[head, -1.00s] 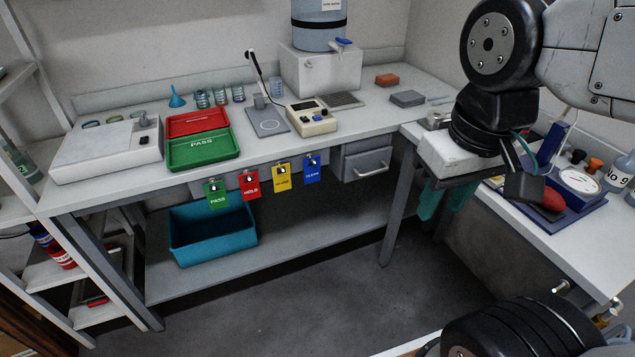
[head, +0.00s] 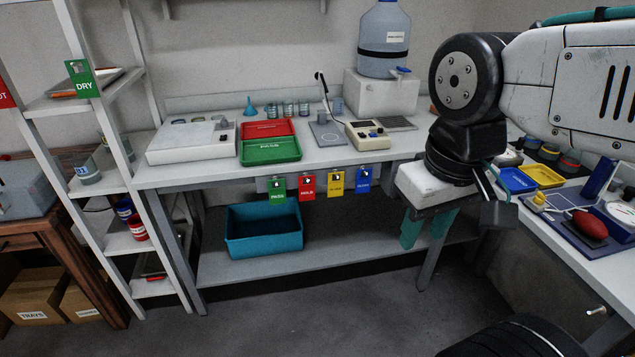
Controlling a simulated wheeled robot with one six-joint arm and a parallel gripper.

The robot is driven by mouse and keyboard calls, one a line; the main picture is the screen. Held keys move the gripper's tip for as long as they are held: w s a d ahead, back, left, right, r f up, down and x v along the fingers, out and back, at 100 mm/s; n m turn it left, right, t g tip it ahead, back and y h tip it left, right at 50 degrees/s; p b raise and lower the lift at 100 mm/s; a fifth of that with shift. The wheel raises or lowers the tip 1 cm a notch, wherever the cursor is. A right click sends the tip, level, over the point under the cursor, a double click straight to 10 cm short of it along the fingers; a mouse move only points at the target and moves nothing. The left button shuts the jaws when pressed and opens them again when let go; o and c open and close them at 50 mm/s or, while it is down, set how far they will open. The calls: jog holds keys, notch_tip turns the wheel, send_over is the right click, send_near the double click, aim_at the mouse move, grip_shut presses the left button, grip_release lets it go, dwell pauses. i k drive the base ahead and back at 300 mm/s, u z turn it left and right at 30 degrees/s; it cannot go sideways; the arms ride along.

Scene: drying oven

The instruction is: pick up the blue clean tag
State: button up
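The blue clean tag (head: 363,182) hangs at the right end of a row of coloured tags along the front edge of the back bench. Its print is too small to read clearly. A yellow tag (head: 336,184) hangs just left of it, then a red HOLD tag (head: 307,189) and a green PASS tag (head: 278,198). My gripper (head: 427,228) points down to the right of the blue tag, apart from it. Its two teal fingers are spread, with no object visible between them.
The back bench (head: 330,157) carries red and green trays (head: 270,152), instruments and a water container (head: 384,40). A teal bin (head: 263,231) sits on the lower shelf. A right-hand bench holds small trays and a red bulb (head: 589,224). Shelving stands at left; the floor between is clear.

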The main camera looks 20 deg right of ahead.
aim_at(362, 185)
jog(key=u, duration=0.15)
jog(key=i, duration=1.3)
jog(key=z, duration=1.05)
